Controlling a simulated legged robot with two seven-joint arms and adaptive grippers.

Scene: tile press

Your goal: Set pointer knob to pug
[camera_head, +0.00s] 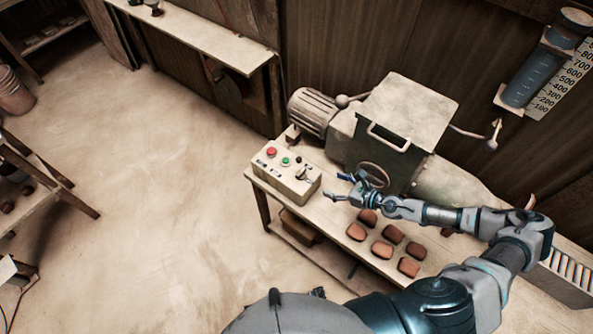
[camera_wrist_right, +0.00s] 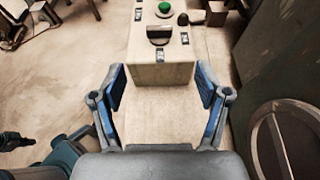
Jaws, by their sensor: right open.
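The pointer knob (camera_head: 302,173) is a small dark knob on the top of the beige control box (camera_head: 285,183). In the right wrist view the knob (camera_wrist_right: 160,34) sits ahead of the fingers, with small label plates around it; their pictures are too small to read. My right gripper (camera_head: 342,187) is open and empty, just right of the box. In the right wrist view its blue-padded fingers (camera_wrist_right: 159,82) stand wide apart, short of the box front (camera_wrist_right: 160,74), not touching the knob. My left gripper is not visible.
The box also carries a red button (camera_head: 271,152) and a green button (camera_head: 285,161). The press (camera_head: 400,120) with its round cover stands close beside my gripper. Several reddish tiles (camera_head: 382,249) lie on the table. The floor (camera_head: 150,200) at left is open.

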